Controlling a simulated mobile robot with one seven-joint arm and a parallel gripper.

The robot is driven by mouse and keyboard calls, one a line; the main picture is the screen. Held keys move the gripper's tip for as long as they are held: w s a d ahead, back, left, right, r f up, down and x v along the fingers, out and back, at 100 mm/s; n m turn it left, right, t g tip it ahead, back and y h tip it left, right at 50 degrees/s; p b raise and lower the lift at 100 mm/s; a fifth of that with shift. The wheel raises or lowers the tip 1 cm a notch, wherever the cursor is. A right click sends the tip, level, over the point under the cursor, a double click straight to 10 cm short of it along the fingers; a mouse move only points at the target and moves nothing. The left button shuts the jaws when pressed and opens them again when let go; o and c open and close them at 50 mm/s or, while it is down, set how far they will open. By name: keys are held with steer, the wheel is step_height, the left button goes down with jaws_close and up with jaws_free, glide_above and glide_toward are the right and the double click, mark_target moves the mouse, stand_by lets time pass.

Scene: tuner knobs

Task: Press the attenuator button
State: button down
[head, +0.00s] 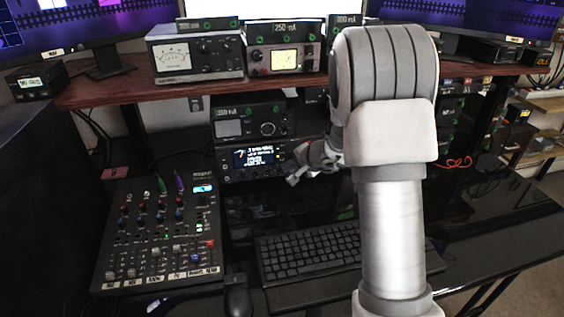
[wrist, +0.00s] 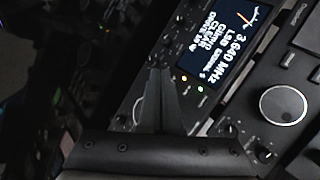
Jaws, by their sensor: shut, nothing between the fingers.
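The tuner (head: 250,158) is a black radio unit with a lit screen and a row of controls, under the wooden shelf. In the wrist view, its screen (wrist: 222,42) reads 3.640 MHz, and a large round knob (wrist: 283,105) sits to the right. Small buttons and yellow and green lights line the panel below the screen. I cannot tell which button is the attenuator.
A mixer (head: 160,235) with several knobs lies left on the black desk. A keyboard (head: 312,252) and a mouse (head: 238,300) lie in front of the tuner. Another unit (head: 250,122) is stacked above it. Analog meters (head: 195,55) stand on the wooden shelf (head: 110,92) overhead.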

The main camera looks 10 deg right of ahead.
steer(key=s+b, duration=0.2)
steer(key=s, duration=0.2)
steer(key=shift+s+b, duration=0.25)
steer(key=shift+b, duration=0.15)
steer(key=s+a+r+n+g+y, duration=0.1)
steer(key=s+a+r+n, duration=0.2)
steer(key=s+a+r, duration=0.3)
steer(key=s+a+r+n+g+y, duration=0.1)
steer(key=s+a+r+n, duration=0.3)
steer(key=s, duration=0.4)
steer(key=s+d+r+n+g+h, duration=0.1)
steer(key=s+d+n+h, duration=0.15)
steer(key=s, duration=0.65)
steer(key=s+d+r+n+h, duration=0.2)
steer(key=s+d+h, duration=0.15)
steer(key=s, duration=0.65)
step_height(320, 180, up, 18)
steer(key=p, duration=1.8)
steer(key=shift+w+d+r, duration=0.15)
steer(key=shift+w+d, duration=0.15)
steer(key=shift+d, duration=0.05)
